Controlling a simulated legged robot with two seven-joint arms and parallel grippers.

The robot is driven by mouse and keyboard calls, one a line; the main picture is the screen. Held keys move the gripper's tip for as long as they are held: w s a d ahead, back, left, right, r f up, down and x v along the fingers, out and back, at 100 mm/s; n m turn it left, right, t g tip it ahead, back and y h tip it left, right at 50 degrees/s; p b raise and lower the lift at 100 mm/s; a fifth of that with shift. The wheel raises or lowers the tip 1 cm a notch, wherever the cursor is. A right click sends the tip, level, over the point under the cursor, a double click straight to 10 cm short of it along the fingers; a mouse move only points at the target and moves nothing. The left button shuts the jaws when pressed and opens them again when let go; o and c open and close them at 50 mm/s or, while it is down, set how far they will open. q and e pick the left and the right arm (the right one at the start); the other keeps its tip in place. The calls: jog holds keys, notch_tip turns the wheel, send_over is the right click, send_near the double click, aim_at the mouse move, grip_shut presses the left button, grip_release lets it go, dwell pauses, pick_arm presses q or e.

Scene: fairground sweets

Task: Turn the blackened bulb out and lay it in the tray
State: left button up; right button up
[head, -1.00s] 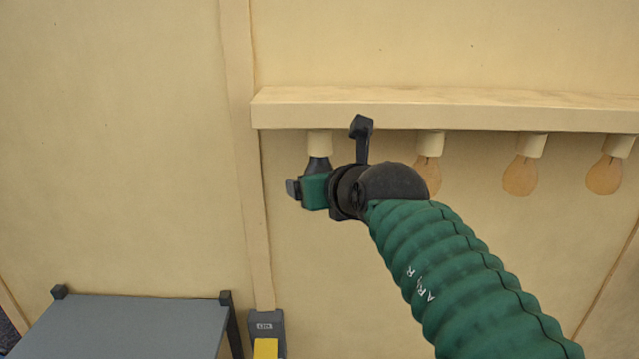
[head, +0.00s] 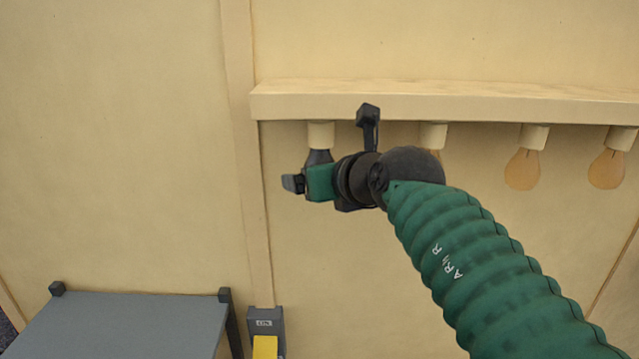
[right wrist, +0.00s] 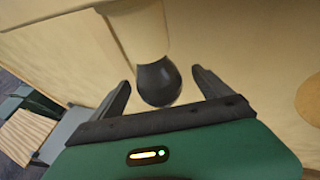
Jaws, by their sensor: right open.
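The blackened bulb (head: 318,157) hangs from the leftmost cream socket (head: 320,135) under the shelf-like batten, its lower part hidden behind my right gripper in the head view. In the right wrist view the dark bulb (right wrist: 158,82) hangs from its socket between the two spread fingers. My right gripper (right wrist: 162,88) is open around the bulb, with a visible gap on each side. It also shows in the head view (head: 294,183). My left gripper is not in view. I cannot tell for sure which thing is the tray.
Amber bulbs (head: 523,169) hang in a row to the right along the cream batten (head: 440,103). A grey table (head: 130,325) stands at the lower left. A dark grey holder with a yellow part (head: 265,346) is at the bottom by the wall post (head: 240,160).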

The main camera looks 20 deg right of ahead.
jog(key=shift+f+n+y+b, duration=0.2)
jog(key=shift+n+y+b, duration=0.2)
jog(key=shift+y, duration=0.1)
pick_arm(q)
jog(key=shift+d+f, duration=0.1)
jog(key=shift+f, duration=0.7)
pick_arm(e)
jog(key=shift+w+d+r, duration=0.1)
jog(key=shift+d+r, duration=0.05)
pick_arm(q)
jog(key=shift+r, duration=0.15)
pick_arm(e)
jog(key=shift+r+p, duration=0.1)
jog(key=shift+p, duration=0.25)
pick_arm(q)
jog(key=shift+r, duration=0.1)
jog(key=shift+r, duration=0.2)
